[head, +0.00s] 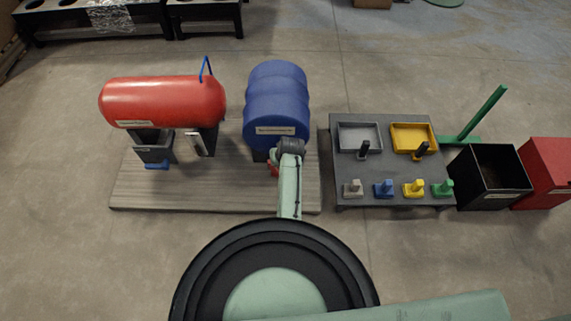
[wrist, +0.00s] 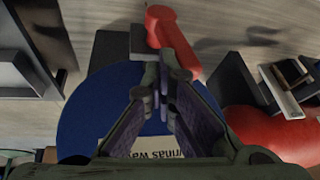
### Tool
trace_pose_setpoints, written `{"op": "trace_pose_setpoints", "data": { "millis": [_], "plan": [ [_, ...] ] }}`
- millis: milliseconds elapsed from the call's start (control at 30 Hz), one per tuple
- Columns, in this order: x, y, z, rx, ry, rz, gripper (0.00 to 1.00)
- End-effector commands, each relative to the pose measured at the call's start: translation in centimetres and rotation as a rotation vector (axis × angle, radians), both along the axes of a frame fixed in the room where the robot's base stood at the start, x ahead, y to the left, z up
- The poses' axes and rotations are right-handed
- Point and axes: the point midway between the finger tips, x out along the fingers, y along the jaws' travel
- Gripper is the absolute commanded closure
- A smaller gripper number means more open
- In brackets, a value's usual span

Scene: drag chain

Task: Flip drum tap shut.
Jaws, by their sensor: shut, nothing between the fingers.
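The blue drum (head: 276,98) lies on its side on a stand, its labelled end facing me. Its red tap (head: 272,168) shows low on that end, partly hidden by my arm. In the wrist view the red tap handle (wrist: 175,42) slants just beyond my fingertips, with the blue drum end (wrist: 85,130) behind my fingers. My gripper (wrist: 166,75) is shut and empty, its tips close to the handle's lower end; I cannot tell whether they touch. In the head view my gripper is in front of the drum, its fingertips hidden.
A red tank (head: 165,100) with a blue handle (head: 157,165) stands to the left on the same wooden platform (head: 210,190). To the right is a dark table (head: 345,188) with trays and small coloured pieces, then a black bin (head: 490,178). Floor in front is clear.

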Motion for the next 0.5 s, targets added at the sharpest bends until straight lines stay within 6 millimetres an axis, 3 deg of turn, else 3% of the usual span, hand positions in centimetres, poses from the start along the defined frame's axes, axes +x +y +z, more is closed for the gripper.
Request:
{"op": "trace_pose_setpoints", "data": {
  "millis": [500],
  "plan": [
    [0.9,4.9,-1.0,-0.483,0.046,0.007,1.0]
  ]
}}
